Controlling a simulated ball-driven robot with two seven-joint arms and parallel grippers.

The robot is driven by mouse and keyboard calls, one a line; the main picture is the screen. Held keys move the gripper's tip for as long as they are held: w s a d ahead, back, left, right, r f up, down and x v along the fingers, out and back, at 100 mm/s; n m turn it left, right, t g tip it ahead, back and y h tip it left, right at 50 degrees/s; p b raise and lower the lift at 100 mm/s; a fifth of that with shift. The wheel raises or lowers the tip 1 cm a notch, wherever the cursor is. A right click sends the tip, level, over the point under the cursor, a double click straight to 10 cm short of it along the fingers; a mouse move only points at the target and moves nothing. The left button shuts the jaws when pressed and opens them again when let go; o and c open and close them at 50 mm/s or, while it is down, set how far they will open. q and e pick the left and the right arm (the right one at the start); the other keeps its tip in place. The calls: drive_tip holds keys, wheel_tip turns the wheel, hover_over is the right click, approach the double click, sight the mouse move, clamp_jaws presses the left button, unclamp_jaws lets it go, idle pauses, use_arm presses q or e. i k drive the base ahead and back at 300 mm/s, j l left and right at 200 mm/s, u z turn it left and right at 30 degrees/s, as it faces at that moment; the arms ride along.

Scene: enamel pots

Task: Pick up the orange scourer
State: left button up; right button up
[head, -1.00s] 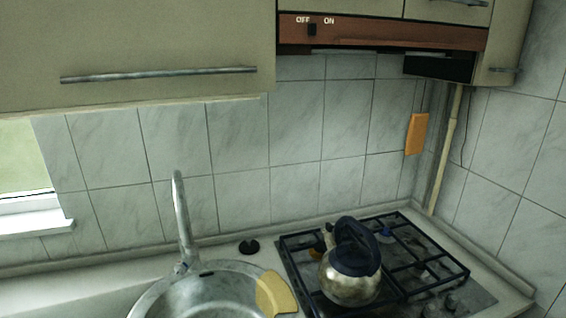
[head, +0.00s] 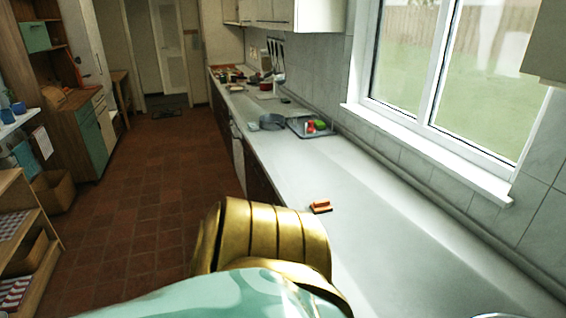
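A small orange block with a dark underside, which looks like the orange scourer (head: 321,206), lies on the white counter (head: 390,230). It sits near the counter's front edge, just beyond a gold and pale green part of my own arm in the foreground. Nothing touches the block in this view. Neither of my grippers shows, so their distance from it cannot be told.
Farther along the counter are a grey pan (head: 271,122) and a dark tray (head: 299,127) with red and green items. Much of the counter around the block is bare. A window (head: 445,70) is on the right; the tiled floor (head: 150,200) is open on the left.

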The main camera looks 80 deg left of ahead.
sight(324, 206)
drive_tip(key=u, duration=2.4)
drive_tip(key=z, duration=3.2)
drive_tip(key=k+j+z, duration=0.15)
drive_tip(key=z, duration=0.3)
drive_tip(key=k+j+z, duration=0.15)
drive_tip(key=z, duration=0.25)
drive_tip(key=k+j, duration=0.15)
drive_tip(key=k, duration=0.25)
drive_tip(key=k+j, duration=0.15)
drive_tip(key=k, duration=0.25)
drive_tip(key=k+j, duration=0.15)
drive_tip(key=k, duration=0.2)
